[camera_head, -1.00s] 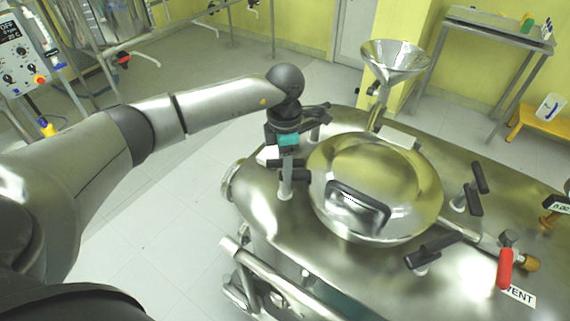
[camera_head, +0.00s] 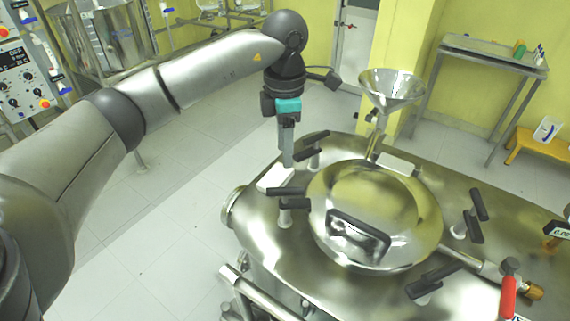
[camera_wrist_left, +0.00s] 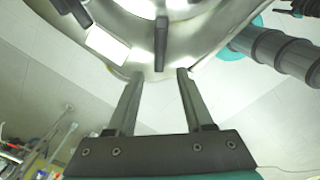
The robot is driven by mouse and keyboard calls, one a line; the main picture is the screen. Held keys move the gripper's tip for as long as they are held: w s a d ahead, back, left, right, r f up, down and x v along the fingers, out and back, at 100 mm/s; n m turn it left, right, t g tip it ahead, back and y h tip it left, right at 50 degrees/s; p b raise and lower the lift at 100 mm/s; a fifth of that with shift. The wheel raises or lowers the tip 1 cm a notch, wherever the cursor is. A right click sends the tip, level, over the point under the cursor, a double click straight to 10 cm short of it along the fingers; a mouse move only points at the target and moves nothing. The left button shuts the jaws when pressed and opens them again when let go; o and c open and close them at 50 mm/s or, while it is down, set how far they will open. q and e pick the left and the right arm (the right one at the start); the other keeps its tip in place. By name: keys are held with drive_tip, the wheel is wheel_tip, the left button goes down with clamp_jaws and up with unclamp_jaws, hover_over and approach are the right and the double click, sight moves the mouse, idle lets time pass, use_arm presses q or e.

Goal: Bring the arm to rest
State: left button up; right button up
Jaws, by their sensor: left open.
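My left arm (camera_head: 215,68) reaches in from the left with its wrist bent down. The round shiny lid (camera_head: 375,205) with a black handle (camera_head: 357,232) lies closed on the reactor. My right gripper does not show in the head view.
Black-handled clamps (camera_head: 290,200) stand around the lid. A white block (camera_head: 275,178) sits at the reactor's left edge. A steel funnel (camera_head: 391,88) rises behind the lid. A red-handled valve (camera_head: 508,295) is at lower right. The floor at left is clear.

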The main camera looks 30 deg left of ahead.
use_arm(q)
drive_tip(key=shift+r, duration=0.65)
